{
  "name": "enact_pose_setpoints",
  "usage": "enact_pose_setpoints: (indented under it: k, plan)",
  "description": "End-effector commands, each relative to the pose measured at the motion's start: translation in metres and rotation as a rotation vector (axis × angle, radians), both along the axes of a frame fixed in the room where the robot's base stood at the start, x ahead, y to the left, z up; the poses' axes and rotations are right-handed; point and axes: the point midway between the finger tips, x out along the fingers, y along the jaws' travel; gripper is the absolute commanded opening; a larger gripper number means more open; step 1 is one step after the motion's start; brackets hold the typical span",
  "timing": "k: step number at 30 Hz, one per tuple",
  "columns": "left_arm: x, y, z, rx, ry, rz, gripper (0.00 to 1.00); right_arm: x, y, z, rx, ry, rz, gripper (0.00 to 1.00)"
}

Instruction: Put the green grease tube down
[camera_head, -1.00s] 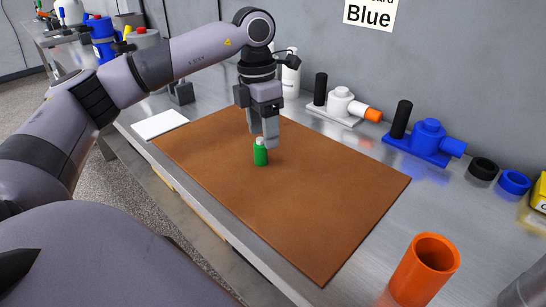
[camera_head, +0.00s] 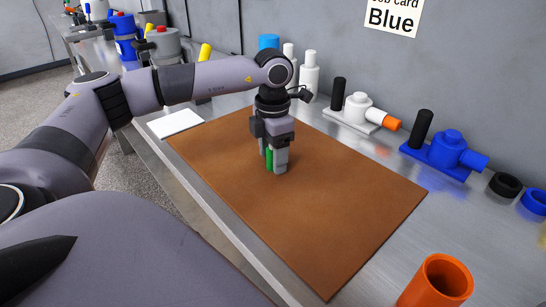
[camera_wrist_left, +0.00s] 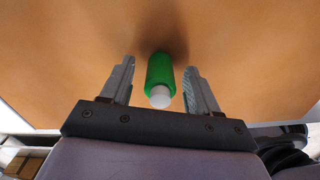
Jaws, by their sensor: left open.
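The green grease tube (camera_wrist_left: 160,72) with a white cap stands upright on the brown mat (camera_head: 330,210). In the head view only a green strip of the tube (camera_head: 268,158) shows, behind my left gripper's fingers. My left gripper (camera_head: 273,162) points down at the mat, around the tube. In the left wrist view the open fingers of my left gripper (camera_wrist_left: 158,92) stand on both sides of the tube, with a gap to the left finger and a smaller gap to the right one. My right gripper is not in view.
A white pump-like part (camera_head: 359,108) and a blue one (camera_head: 447,148) stand behind the mat along the wall. An orange cup (camera_head: 437,283) stands at the front right. A white card (camera_head: 175,124) lies left of the mat. Most of the mat is bare.

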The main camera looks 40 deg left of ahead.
Motion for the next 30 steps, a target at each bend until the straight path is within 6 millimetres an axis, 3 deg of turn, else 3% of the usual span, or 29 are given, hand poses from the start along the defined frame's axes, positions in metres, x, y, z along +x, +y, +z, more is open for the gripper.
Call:
enact_pose_setpoints:
  k: [1, 6, 7, 20, 26, 30]
  plan:
    - [0.0, 0.0, 0.0, 0.0, 0.0, 0.0, 0.61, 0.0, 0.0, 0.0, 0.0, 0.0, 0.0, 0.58]
    - [0.0, 0.0, 0.0, 0.0, 0.0, 0.0, 0.05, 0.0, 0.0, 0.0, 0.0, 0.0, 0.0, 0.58]
    - [0.0, 0.0, 0.0, 0.0, 0.0, 0.0, 0.0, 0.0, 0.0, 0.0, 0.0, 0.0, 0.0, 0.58]
    - [0.001, 0.0, 0.009, -0.001, -0.003, 0.001, 0.0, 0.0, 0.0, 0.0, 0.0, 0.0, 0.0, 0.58]
    - [0.001, 0.0, 0.038, -0.002, -0.006, 0.0, 0.0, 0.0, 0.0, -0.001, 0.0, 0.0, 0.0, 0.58]
    - [0.002, -0.001, 0.077, -0.002, -0.009, 0.0, 0.0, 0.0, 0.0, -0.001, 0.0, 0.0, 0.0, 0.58]
